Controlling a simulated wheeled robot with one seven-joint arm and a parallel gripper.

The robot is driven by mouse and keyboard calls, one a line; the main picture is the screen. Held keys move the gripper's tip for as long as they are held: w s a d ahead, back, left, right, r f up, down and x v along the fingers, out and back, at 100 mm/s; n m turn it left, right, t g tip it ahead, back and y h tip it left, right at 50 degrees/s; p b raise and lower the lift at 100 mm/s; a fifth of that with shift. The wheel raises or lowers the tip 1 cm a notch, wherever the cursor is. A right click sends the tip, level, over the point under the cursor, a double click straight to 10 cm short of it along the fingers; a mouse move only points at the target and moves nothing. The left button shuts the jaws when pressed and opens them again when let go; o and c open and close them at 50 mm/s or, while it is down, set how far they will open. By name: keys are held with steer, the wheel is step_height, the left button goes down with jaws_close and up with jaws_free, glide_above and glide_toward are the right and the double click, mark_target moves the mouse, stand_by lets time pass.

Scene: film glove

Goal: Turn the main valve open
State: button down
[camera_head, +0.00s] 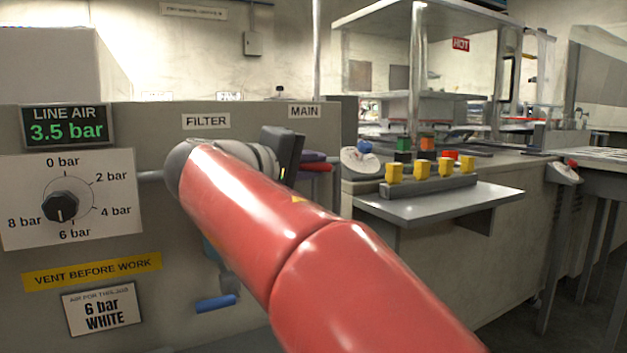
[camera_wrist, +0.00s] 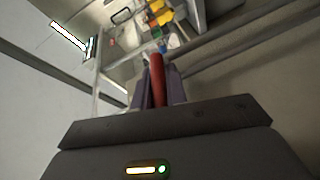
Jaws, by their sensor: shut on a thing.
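The red handle (camera_head: 322,167) of the main valve shows just under the MAIN sign (camera_head: 304,112). My gripper (camera_head: 311,160) is at it, partly hidden by my red arm. In the wrist view, the red handle (camera_wrist: 156,66) runs between the two fingers of my gripper (camera_wrist: 160,88), which are shut on it. The valve body is hidden behind my arm and wrist. The line air display (camera_head: 66,126) reads 3.5 bar.
A black knob (camera_head: 61,207) on the pressure dial points to about 6 bar. A card (camera_head: 102,307) reads 6 bar WHITE. A blue lever (camera_head: 216,302) hangs low behind my arm. A grey shelf (camera_head: 440,205) with yellow blocks (camera_head: 421,167) juts out at right.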

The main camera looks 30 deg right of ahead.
steer(key=shift+f+n+t+h+b, duration=0.3)
steer(key=shift+f+h+b, duration=0.3)
steer(key=shift+b, duration=0.45)
steer(key=shift+r+h, duration=0.2)
steer(key=shift+h, duration=0.1)
steer(key=c, duration=1.4)
jaws_free()
steer(key=shift+a, duration=0.15)
steer(key=v, duration=0.7)
steer(key=shift+s+a, duration=0.15)
steer(key=shift+a, duration=0.1)
